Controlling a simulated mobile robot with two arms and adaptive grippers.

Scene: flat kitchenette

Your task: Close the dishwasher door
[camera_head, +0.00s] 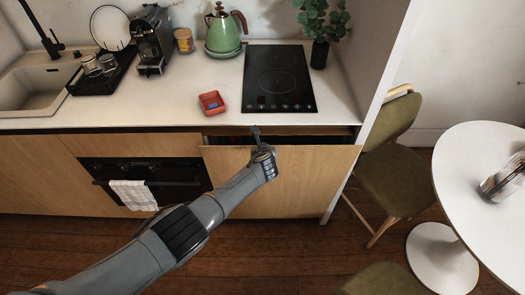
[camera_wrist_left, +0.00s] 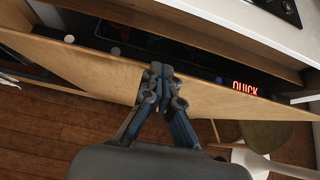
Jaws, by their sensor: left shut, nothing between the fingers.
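The dishwasher door (camera_head: 305,180) is a light wood panel under the cooktop. Its top edge stands out a little from the cabinet, leaving a dark narrow gap under the counter. My right gripper is not in view.
An oven (camera_head: 150,182) with a hanging towel (camera_head: 134,194) is left of the door. A green chair (camera_head: 405,165) and white round table (camera_head: 470,160) stand at the right.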

